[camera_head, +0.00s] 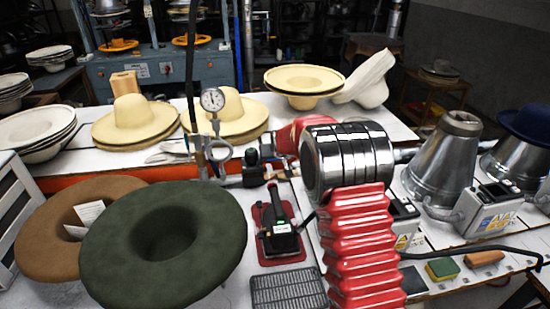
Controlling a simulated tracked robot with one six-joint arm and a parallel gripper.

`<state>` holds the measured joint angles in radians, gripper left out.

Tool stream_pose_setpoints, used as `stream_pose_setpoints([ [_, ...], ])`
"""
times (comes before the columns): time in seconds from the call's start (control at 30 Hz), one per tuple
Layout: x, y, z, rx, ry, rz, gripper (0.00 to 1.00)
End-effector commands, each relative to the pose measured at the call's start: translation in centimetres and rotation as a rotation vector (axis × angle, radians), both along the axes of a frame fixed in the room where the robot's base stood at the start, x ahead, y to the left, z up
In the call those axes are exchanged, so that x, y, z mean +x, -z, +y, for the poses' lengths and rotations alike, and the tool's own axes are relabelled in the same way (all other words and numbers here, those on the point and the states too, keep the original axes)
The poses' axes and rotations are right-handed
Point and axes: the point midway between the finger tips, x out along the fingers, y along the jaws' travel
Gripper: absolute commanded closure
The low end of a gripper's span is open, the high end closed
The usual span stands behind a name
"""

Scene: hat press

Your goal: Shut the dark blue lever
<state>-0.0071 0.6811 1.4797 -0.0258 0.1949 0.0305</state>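I cannot make out a clearly dark blue lever. A small dark valve-like fitting (252,166) stands on the table's far side, right of a round pressure gauge (212,100) on metal pipes. Its colour looks nearly black, and I cannot tell whether it is the lever or how it is set. A dark upright handle stands on a black device (283,235) with a red base, nearer the front. A red ribbed bellows and chrome rings, apparently my arm, fill the centre right and hide what is behind. I see no gripper fingers.
A green hat (165,243) and a brown hat (75,230) cover the front left. Cream hats (135,120) lie behind. Metal cones (447,165) and a grey box (492,215) stand at right. A black hose and a sponge (442,269) lie at front right.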

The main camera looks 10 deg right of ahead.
Motion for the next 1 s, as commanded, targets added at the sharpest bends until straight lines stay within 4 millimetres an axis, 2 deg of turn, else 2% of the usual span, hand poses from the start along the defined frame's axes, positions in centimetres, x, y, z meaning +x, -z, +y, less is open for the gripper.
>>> stream_pose_setpoints([
  [0.23, 0.01, 0.04, 0.0, 0.0, 0.0, 0.0, 0.33],
  [1.0, -0.01, 0.03, 0.01, 0.0, 0.0, 0.001, 0.87],
])
